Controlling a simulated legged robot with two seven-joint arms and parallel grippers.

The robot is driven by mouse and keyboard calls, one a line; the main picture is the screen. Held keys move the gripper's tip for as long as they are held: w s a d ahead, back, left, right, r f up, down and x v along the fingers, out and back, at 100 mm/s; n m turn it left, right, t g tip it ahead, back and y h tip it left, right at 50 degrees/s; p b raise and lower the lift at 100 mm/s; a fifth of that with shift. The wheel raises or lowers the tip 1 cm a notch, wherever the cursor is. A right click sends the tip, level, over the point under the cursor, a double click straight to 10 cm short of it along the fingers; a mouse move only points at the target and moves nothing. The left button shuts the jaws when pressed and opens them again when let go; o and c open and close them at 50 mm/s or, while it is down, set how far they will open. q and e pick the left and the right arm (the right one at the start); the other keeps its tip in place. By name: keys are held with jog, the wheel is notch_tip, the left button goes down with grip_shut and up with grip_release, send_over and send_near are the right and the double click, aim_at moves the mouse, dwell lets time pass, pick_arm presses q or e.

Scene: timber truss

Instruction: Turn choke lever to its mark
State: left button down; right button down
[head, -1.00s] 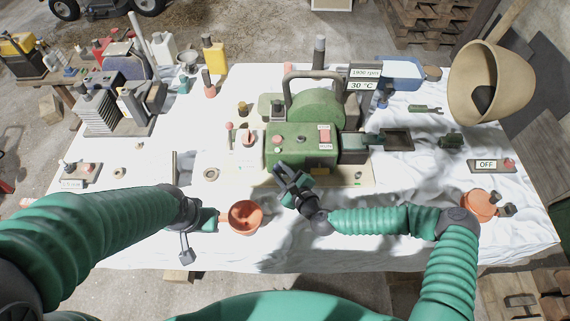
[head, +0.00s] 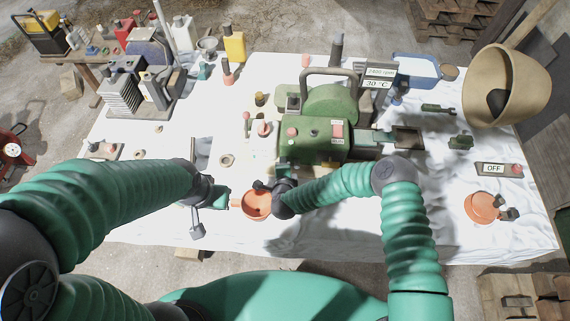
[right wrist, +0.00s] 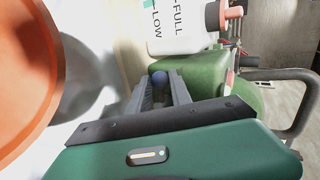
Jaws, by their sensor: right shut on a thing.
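The green engine-like machine (head: 312,138) with a dark carrying handle stands mid-table in the head view. My right gripper (head: 262,187) is low in front of it, beside an orange bowl (head: 257,206). In the right wrist view its fingers (right wrist: 160,90) are shut on a small round-tipped, blue-grey knob (right wrist: 159,78). This may be the choke lever; its lower part and any mark are hidden. My left gripper (head: 222,197) is left of the orange bowl, close to its side. Its fingertips are too small to tell whether they hold the bowl.
A white FULL/LOW tank (right wrist: 181,25) is close beyond the right gripper. The large orange rim (right wrist: 22,75) is close at left. A display (head: 379,78) reads 30 °C. An OFF sign (head: 495,169) and an orange pot (head: 482,207) stand at right.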

jog(key=shift+a+f+n+h, duration=0.15)
jog(key=shift+f+n+h, duration=0.25)
jog(key=shift+h, duration=0.1)
jog(key=shift+f, duration=0.1)
jog(key=c, duration=1.5)
grip_release()
jog(key=shift+o, duration=0.2)
jog(key=shift+w, duration=0.1)
jog(key=b+v, duration=0.3)
jog(key=v, duration=1.3)
jog(key=shift+s+a+r, duration=0.15)
jog(key=shift+s+r, duration=0.1)
